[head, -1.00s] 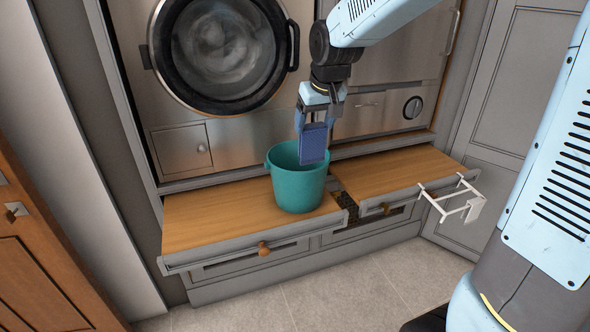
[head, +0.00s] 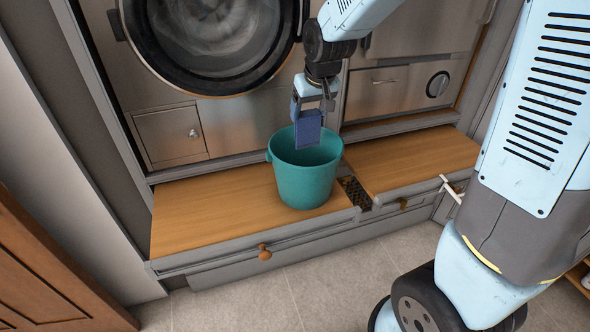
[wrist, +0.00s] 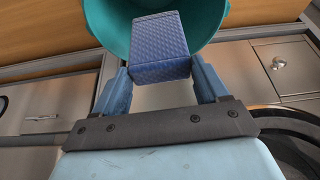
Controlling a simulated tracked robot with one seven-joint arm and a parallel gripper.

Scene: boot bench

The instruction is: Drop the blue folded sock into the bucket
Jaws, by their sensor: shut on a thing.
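The blue folded sock (head: 308,130) is gripped in my gripper (head: 312,108) and hangs upright over the mouth of the teal bucket (head: 304,188). Its lower end is at or just inside the rim in the head view; I cannot tell how deep. In the wrist view the sock (wrist: 160,46) sits between the two blue fingers of my gripper (wrist: 160,75), and the bucket (wrist: 215,16) shows behind it. The bucket stands upright on the left wooden bench top. Most of the bucket's inside is hidden.
The left wooden bench top (head: 215,212) has free room left of the bucket. A dark gap (head: 354,192) separates it from the right bench top (head: 420,160), which is clear. A round-doored machine (head: 212,40) stands behind. A white rack (head: 452,190) hangs at the right bench's front edge.

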